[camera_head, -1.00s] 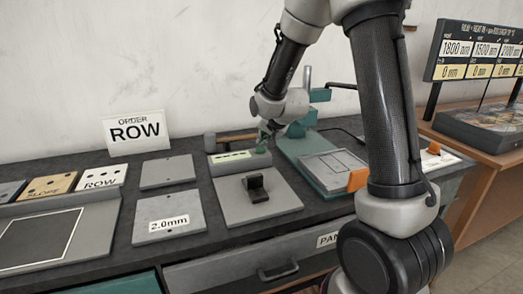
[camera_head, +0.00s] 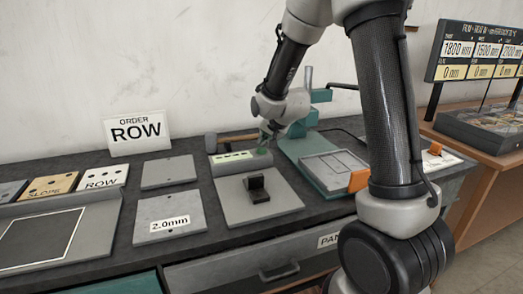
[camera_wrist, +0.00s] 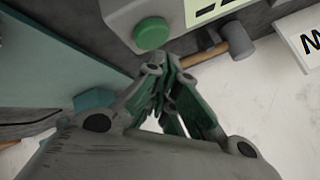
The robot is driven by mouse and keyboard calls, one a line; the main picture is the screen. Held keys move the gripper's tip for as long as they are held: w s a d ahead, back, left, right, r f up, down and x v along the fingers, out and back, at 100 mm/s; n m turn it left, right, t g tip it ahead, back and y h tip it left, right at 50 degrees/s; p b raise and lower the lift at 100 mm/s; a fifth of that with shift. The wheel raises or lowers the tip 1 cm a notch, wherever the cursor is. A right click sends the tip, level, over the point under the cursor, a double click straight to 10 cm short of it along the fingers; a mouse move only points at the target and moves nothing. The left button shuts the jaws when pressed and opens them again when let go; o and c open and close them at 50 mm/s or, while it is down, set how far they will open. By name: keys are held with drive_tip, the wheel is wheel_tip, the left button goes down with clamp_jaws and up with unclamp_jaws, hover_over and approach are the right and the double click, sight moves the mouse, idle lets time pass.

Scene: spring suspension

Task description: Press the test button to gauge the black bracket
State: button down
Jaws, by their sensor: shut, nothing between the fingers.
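The black bracket (camera_head: 257,188) stands on a grey plate (camera_head: 283,204) in front of the gauge box (camera_head: 228,167), in the head view. The green test button (camera_head: 262,151) is at the right end of the box's top; it shows large in the wrist view (camera_wrist: 151,33), apparently unlit. My gripper (camera_head: 266,137) is over the button end of the box, fingers pointing down. In the wrist view my gripper (camera_wrist: 167,64) is shut and empty, its tips just beside the button. I cannot tell whether they touch it.
A hammer (camera_head: 222,140) lies behind the gauge box. A teal-based press (camera_head: 300,147) stands close on the right, with a grey plate and an orange block (camera_head: 358,180). Flat plates, one marked 2.0mm (camera_head: 169,222), lie to the left. An ORDER ROW sign (camera_head: 137,133) stands behind.

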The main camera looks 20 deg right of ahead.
sight(264, 149)
drive_tip(key=shift+f, duration=0.1)
drive_tip(key=shift+f, duration=0.3)
drive_tip(key=shift+f, duration=0.5)
idle(0.8)
drive_tip(key=shift+r, duration=0.95)
drive_tip(key=shift+d+r, duration=0.1)
drive_tip(key=shift+r, duration=2.4)
